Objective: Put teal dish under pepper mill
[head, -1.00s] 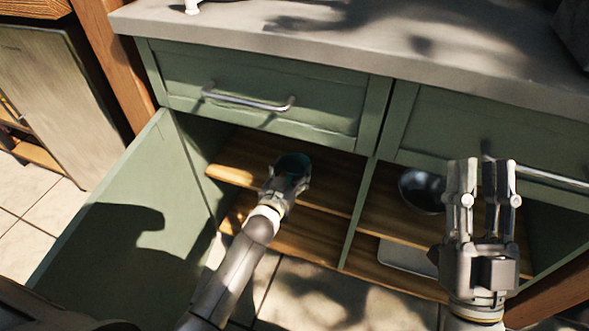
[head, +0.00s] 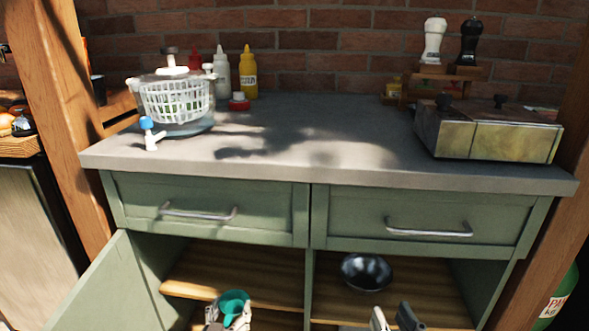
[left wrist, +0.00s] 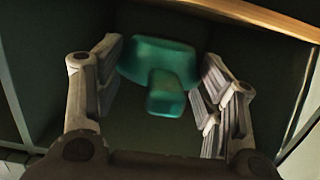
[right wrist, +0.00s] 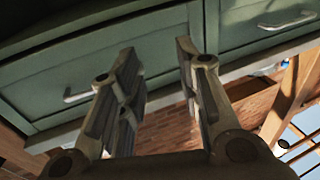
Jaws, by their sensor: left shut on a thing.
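The teal dish (head: 234,301) is at the open left compartment of the green cabinet, at the lower edge of the head view. My left gripper (head: 226,322) is shut on it; the dish also shows between the fingers in the left wrist view (left wrist: 160,62). A black mill (head: 470,42), likely the pepper mill, stands upright at the back right, on a small wooden stand (head: 447,73) beside a white mill (head: 434,41). My right gripper (head: 396,319) is empty in front of the right compartment, its fingers apart in the right wrist view (right wrist: 157,75).
The grey countertop (head: 300,150) is clear in the middle. A salad spinner (head: 172,100) and bottles stand at left. A metal box-like appliance (head: 490,132) sits before the mills' stand. A dark bowl (head: 367,271) is on the right shelf. The cabinet door (head: 95,290) stands open at left.

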